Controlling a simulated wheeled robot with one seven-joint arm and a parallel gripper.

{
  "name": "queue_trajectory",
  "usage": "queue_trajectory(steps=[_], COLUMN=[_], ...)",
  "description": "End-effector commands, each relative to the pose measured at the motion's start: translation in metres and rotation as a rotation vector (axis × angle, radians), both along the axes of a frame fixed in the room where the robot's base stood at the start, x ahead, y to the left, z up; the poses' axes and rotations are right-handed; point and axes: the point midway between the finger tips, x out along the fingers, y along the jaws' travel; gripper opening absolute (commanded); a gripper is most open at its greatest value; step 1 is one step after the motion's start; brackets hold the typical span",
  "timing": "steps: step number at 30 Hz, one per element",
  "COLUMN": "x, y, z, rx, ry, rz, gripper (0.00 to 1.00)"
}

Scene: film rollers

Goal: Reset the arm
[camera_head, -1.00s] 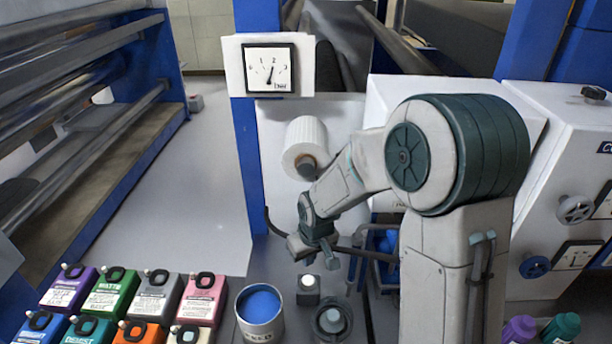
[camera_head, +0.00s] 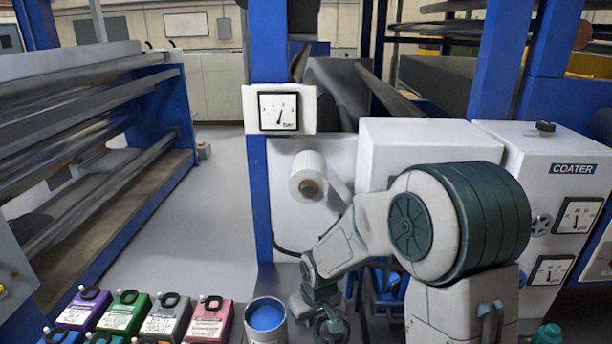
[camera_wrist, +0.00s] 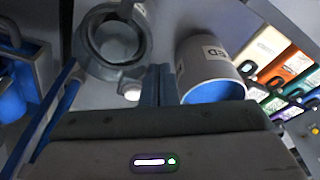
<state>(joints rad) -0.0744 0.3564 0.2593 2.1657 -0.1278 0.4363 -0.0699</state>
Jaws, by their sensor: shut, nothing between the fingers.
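My arm shows in the head view, bent over the work surface with its end pointing down at lower middle. My gripper (camera_wrist: 158,72) shows in the wrist view with its two dark fingers together and nothing between them. The fingertips lie in the picture between a grey ring-shaped holder (camera_wrist: 84,40) and a white can with blue inside (camera_wrist: 205,60). I cannot tell their height above the surface. The can also shows in the head view (camera_head: 266,318), left of my arm's end. The gripper's fingers are not clear in the head view.
Several coloured bottles (camera_head: 125,312) stand at lower left. A white roll (camera_head: 307,175) is mounted on the machine behind my arm, below a gauge (camera_head: 279,110). The white coater cabinet (camera_head: 560,190) is at right. Open floor (camera_head: 185,235) lies left of the blue post (camera_head: 262,200).

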Motion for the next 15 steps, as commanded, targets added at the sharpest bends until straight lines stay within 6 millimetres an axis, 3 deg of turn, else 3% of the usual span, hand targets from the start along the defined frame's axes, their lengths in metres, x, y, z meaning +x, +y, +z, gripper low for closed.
queue_trajectory(steps=[15], x=[-0.016], y=[-0.03], z=[0.042], rx=[-0.029], ry=[-0.029], rz=[-0.072], gripper=[0.0])
